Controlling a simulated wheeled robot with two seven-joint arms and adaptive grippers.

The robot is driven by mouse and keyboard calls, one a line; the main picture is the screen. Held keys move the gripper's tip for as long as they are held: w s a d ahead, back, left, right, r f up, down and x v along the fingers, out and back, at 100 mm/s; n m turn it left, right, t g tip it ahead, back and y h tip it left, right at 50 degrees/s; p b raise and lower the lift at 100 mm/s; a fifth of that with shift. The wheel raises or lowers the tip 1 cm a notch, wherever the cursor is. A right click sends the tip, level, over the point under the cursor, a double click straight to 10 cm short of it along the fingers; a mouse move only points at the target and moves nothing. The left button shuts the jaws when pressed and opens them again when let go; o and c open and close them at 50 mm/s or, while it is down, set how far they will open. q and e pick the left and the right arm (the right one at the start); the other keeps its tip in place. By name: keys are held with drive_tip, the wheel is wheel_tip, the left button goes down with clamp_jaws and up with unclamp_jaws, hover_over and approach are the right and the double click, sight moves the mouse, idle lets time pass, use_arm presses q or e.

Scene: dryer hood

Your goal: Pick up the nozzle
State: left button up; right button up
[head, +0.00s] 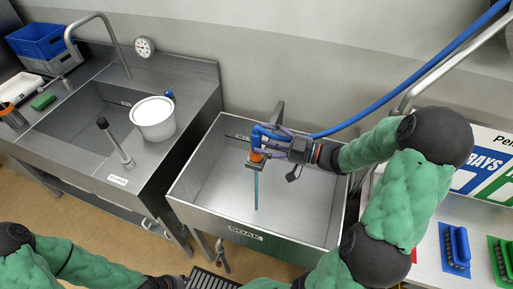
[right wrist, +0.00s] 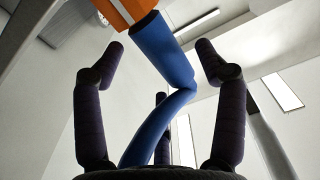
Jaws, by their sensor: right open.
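The nozzle (head: 256,157) hangs over the grey sink basin marked SOAK, with an orange part, a blue upper part and a thin blue length pointing down. A blue hose (head: 400,100) runs to it from the upper right. My right gripper (head: 266,143) is open, with its fingers around the nozzle's upper part. In the right wrist view, the nozzle's orange part (right wrist: 125,12) and blue part (right wrist: 165,50) pass between the spread fingers (right wrist: 158,65); contact cannot be told. My left gripper (head: 168,283) shows only in part at the bottom edge; its jaws are unclear.
The SOAK basin's rim (head: 185,203) surrounds the space below. A steel sink unit at left holds a white bucket (head: 153,118) and a tap (head: 107,45). Blue brushes (head: 457,247) and a sign (head: 485,170) are at right.

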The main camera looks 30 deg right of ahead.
drive_tip(key=shift+x, duration=1.5)
drive_tip(key=shift+s+a, duration=0.1)
drive_tip(key=c, duration=1.3)
drive_tip(key=shift+o, duration=0.2)
drive_tip(key=shift+r, duration=0.1)
